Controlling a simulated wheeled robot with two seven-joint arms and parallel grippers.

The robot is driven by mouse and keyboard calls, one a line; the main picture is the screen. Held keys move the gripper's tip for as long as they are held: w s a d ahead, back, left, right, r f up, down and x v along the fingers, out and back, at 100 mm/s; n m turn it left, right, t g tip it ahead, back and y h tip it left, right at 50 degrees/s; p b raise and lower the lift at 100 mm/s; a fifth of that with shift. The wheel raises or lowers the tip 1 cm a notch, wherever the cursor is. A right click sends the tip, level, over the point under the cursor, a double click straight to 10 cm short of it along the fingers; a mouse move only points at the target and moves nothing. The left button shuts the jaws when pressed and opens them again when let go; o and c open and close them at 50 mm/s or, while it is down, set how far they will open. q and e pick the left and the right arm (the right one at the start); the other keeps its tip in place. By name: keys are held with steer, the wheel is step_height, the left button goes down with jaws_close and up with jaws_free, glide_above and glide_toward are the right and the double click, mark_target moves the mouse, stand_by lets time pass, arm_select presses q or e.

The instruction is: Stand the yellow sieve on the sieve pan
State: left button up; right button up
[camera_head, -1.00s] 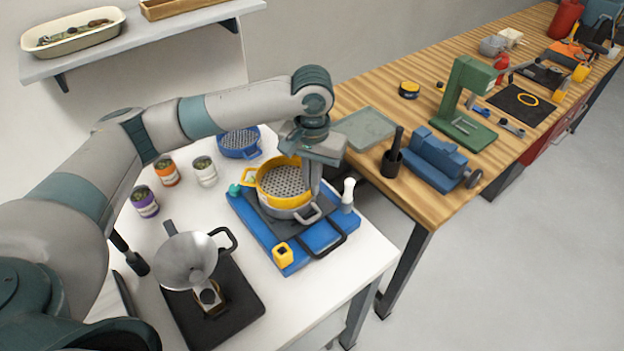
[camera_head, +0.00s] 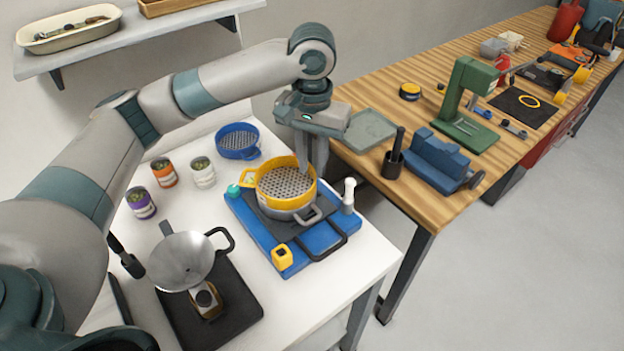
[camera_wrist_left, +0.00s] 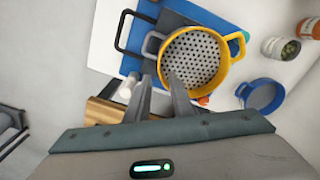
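The yellow sieve (camera_head: 286,186), with a perforated grey bottom and side handles, sits on the grey metal sieve pan (camera_head: 288,212) and looks level. The pan rests on a dark plate on the blue base (camera_head: 325,235). In the left wrist view the sieve (camera_wrist_left: 194,58) fills the upper middle and hides most of the pan. My left gripper (camera_head: 312,170) is just beyond the sieve's right rim, above it. In the left wrist view its fingers (camera_wrist_left: 160,82) are apart with nothing between them. My right gripper is not in view.
A blue sieve (camera_head: 238,141) stands behind. Several cans, including an orange one (camera_head: 164,172), stand at left. A funnel (camera_head: 181,261) on a black stand is in front. A white-handled tool (camera_head: 348,196) stands right of the pan. A wooden bench (camera_head: 430,200) lies to the right.

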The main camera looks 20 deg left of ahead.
arm_select(q)
step_height(320, 180, up, 7)
steer(key=b, duration=0.1)
stand_by(0.8)
